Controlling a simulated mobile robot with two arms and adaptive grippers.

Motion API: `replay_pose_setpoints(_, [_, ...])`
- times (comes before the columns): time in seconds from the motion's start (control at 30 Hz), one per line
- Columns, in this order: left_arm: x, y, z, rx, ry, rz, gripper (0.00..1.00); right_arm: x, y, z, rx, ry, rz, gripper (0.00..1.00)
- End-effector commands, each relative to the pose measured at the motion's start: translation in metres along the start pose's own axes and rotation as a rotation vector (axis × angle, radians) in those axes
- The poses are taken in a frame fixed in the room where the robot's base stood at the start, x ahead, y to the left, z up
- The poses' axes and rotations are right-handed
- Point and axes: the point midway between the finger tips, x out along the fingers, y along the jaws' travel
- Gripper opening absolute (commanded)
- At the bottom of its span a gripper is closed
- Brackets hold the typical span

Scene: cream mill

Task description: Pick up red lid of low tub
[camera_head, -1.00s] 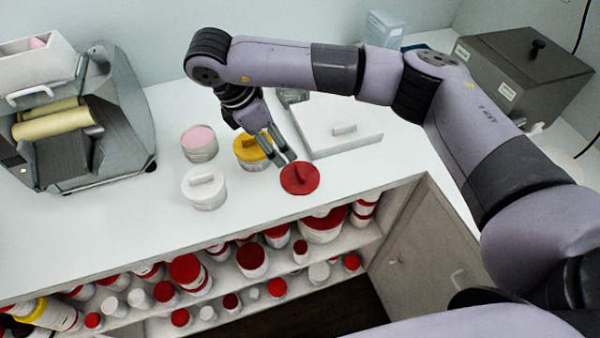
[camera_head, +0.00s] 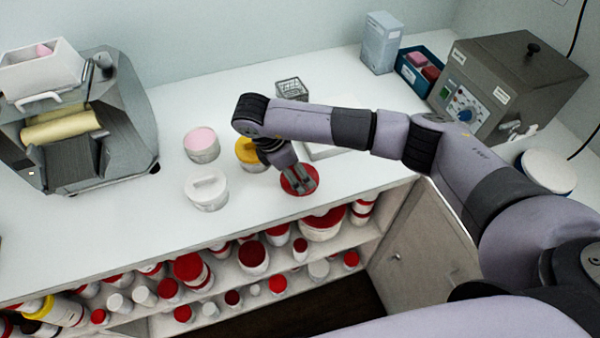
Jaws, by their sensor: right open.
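The red lid (camera_head: 287,184) lies near the front edge of the white counter, right of the yellow-lidded tub (camera_head: 244,150). My right gripper (camera_head: 301,186) is open and directly over the red lid in this view, its fingers pointing down and to the right. The gripper hides the middle of the lid. I cannot tell whether the fingers touch it. Whether a tub sits under the lid is not clear. My left gripper is out of view.
A white-lidded tub (camera_head: 207,190) and a pink-topped tub (camera_head: 201,145) stand to the left. A mill with yellowish rollers (camera_head: 59,122) is at far left. A grey box machine (camera_head: 500,85) is at right. Shelves (camera_head: 290,285) with several containers lie below the counter edge.

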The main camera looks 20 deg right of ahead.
Motion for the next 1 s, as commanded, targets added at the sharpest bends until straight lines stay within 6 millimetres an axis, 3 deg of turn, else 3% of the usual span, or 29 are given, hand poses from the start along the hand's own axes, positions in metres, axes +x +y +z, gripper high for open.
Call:
replay_pose_setpoints(0.2, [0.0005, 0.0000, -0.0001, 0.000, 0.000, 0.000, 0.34, 0.0009, 0.0000, -0.0003, 0.000, 0.000, 0.000, 0.64])
replay_pose_setpoints(0.8, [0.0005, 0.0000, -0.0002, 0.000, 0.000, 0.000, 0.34, 0.0003, 0.0000, -0.0004, 0.000, 0.000, 0.000, 0.25])
replay_pose_setpoints(1.0, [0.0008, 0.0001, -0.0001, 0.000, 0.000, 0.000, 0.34, -0.0003, 0.0001, -0.0002, 0.000, 0.001, 0.000, 0.25])
